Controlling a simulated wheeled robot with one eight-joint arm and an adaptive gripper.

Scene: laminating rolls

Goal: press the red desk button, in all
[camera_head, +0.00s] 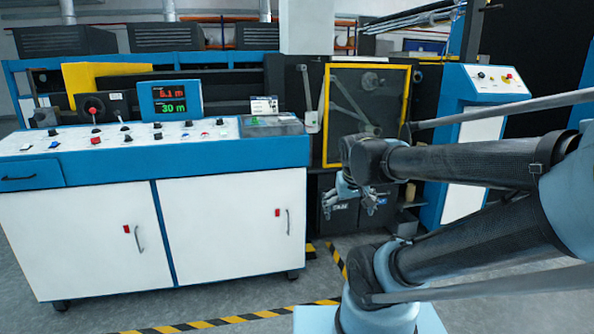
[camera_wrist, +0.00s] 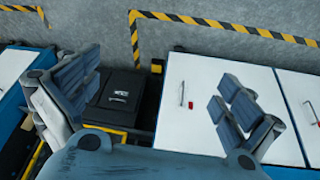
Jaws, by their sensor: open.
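The control desk (camera_head: 230,150) is a blue and white cabinet on the left in the head view, with a sloped white top. A red button (camera_head: 96,140) sits on the left part of that top, among other small buttons and knobs. My gripper (camera_head: 350,203) is open and empty, to the right of the desk and lower than its top, with its fingers pointing down. In the wrist view the fingers of my gripper (camera_wrist: 160,95) are spread wide, with the white cabinet doors (camera_wrist: 203,80) below. The desk button does not show in the wrist view.
A display (camera_head: 170,102) with red and green digits stands at the desk's back. Yellow-black striped tape (camera_head: 220,320) marks the grey floor.

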